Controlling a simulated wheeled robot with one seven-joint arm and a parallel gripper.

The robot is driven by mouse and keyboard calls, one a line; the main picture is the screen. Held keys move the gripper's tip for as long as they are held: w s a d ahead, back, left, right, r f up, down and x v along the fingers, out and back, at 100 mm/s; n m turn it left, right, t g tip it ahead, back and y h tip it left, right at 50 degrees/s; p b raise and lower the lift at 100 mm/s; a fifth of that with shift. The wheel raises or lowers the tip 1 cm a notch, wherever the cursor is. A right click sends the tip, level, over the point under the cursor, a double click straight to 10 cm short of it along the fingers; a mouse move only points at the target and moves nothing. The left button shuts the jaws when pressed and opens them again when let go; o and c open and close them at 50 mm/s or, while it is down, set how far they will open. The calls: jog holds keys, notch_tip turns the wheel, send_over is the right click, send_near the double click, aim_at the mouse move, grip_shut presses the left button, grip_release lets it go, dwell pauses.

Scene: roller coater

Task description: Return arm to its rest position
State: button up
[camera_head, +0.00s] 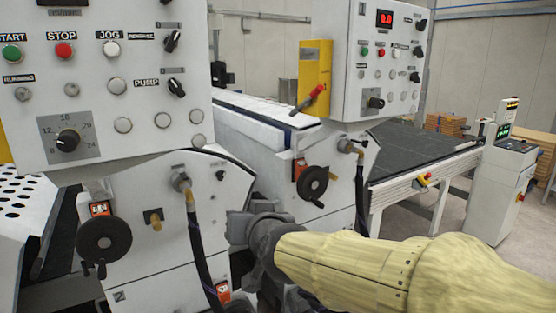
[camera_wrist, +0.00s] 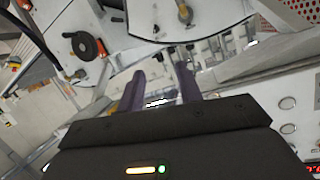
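My arm, in a yellow sleeve, reaches in from the lower right of the head view. Its dark wrist end is in front of the roller coater (camera_head: 265,150), near the gap between its two white cabinets. In the wrist view my gripper (camera_wrist: 160,80) shows two purple fingers standing apart, with nothing between them. The fingertips are not clear in the head view. The machine's white panels also show in the wrist view, tilted, beyond the fingers.
A left control panel (camera_head: 95,130) and a right control panel (camera_head: 385,60) overhang the cabinets. Black handwheels (camera_head: 104,240) (camera_head: 313,182) and hoses (camera_head: 200,250) stick out near my arm. A conveyor table (camera_head: 420,150) and a grey console (camera_head: 500,185) stand at the right.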

jog(key=s+d+f+g+h, duration=0.25)
jog(key=d+f, duration=0.35)
jog(key=f, duration=0.3)
jog(key=s+d+f+g+h, duration=0.1)
jog(key=s+d+f+g, duration=0.15)
jog(key=d+f, duration=0.5)
jog(key=s+d+f+m+g+h, duration=0.2)
jog(key=s+d+f+g, duration=0.4)
jog(key=s+d+f, duration=0.2)
notch_tip(320, 180, down, 3)
jog(key=shift+s+r, duration=0.15)
jog(key=shift+s, duration=0.85)
jog(key=shift+w, duration=0.1)
